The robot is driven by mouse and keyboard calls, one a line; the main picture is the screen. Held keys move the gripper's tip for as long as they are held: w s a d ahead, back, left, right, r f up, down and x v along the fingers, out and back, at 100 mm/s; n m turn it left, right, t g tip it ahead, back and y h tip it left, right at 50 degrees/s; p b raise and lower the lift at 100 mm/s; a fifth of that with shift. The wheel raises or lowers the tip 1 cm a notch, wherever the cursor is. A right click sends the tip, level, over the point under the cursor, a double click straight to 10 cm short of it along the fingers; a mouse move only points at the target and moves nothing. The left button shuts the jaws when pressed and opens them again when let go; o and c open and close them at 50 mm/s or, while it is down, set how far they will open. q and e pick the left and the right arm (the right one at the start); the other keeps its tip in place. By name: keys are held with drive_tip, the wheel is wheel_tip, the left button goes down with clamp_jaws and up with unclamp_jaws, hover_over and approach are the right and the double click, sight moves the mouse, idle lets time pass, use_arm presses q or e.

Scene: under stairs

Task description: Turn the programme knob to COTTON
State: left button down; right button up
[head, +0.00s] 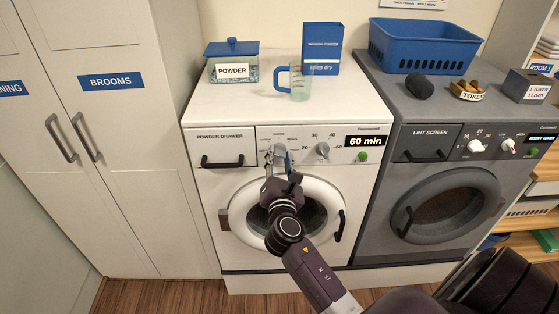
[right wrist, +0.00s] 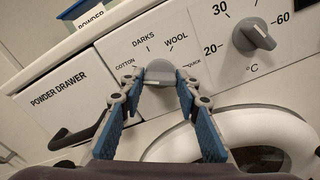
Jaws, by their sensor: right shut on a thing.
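The white washer's programme knob (right wrist: 158,72) is grey and sits under the printed marks COTTON, DARKS, WOOL and QUICK, with COTTON at the left. My right gripper (right wrist: 158,84) is shut on this knob, one blue-padded finger on each side. In the head view my right gripper (head: 279,160) reaches up to the white washer (head: 212,190) and mostly covers the knob. I cannot tell which mark the knob points to. The washer's display (head: 366,141) reads 60 min. My left gripper is not in view.
The temperature knob (head: 322,149) is just right of the programme knob. The powder drawer (head: 222,147) is at its left, the round door (head: 305,215) below. A powder tin (head: 232,70), jug (head: 300,82) and blue box (head: 322,45) stand on top. A grey dryer (head: 440,195) adjoins at right.

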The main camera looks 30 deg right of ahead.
drive_tip(key=shift+m+b, duration=0.35)
drive_tip(key=shift+m, duration=0.65)
drive_tip(key=o, duration=1.2)
drive_tip(key=shift+c, duration=0.2)
drive_tip(key=shift+s, duration=0.1)
drive_tip(key=v, duration=1.2)
drive_tip(key=shift+f, duration=0.1)
